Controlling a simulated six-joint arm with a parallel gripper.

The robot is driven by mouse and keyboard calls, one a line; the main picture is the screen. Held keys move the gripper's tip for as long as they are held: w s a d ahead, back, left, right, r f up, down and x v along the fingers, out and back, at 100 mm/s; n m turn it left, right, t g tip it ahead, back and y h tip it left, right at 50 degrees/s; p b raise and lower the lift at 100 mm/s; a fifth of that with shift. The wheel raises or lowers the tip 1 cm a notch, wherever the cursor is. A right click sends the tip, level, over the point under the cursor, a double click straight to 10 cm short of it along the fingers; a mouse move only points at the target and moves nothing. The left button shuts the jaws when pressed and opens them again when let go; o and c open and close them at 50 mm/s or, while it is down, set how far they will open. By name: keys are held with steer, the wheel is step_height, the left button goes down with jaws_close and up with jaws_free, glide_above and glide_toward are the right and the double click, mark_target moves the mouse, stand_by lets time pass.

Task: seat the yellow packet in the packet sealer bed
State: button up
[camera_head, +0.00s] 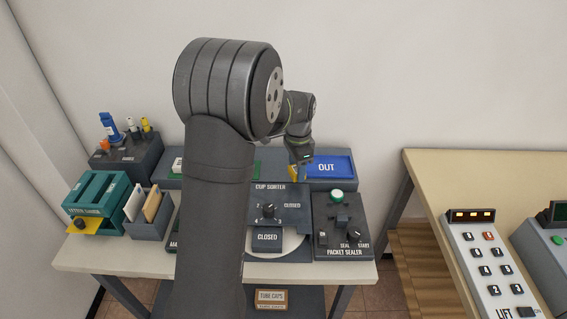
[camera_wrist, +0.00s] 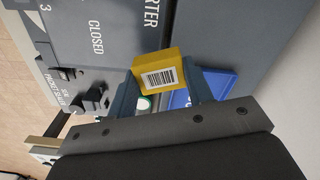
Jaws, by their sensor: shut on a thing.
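The yellow packet (camera_wrist: 158,62), with a white barcode label facing the camera, is held between the two blue-grey fingers of my gripper (camera_wrist: 163,90) in the wrist view. In the head view my gripper (camera_head: 300,171) hangs in front of the blue OUT tray, and only a sliver of yellow shows there. I cannot make out the bed clearly.
The blue OUT tray (camera_head: 335,168) lies behind. A teal device (camera_head: 98,196) and a card holder (camera_head: 150,228) stand at the left. A lift panel (camera_head: 485,245) is on the right table.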

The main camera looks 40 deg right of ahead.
steer(key=s+m, duration=0.2)
steer(key=m, duration=0.1)
steer(key=s+d+m, duration=0.1)
steer(key=s+m, duration=0.2)
steer(key=m, duration=0.1)
steer(key=s+d+m, duration=0.1)
steer(key=s+m, duration=0.1)
steer(key=m, duration=0.2)
steer(key=shift+s+f, duration=0.15)
steer(key=shift+s, duration=0.1)
steer(key=s+m, duration=0.2)
steer(key=m, duration=0.1)
steer(key=s+m, duration=0.2)
steer(key=m, duration=0.1)
steer(key=s+d+m, duration=0.1)
steer(key=s+m, duration=0.1)
steer(key=m, duration=0.1)
steer(key=shift+s+f+m, duration=0.1)
steer(key=shift+s+m, duration=0.05)
steer(key=shift+m, duration=0.15)
steer(key=shift+s+f+m, duration=0.1)
steer(key=shift+s+m, duration=0.4)
steer(key=shift+m, duration=0.4)
glide_above(339, 211)
steer(key=shift+a+f, duration=0.1)
steer(key=shift+f, duration=1.95)
steer(key=shift+f, duration=0.25)
steer(key=shift+f, duration=0.75)
steer(key=o, duration=1.1)
steer(key=shift+c, duration=0.2)
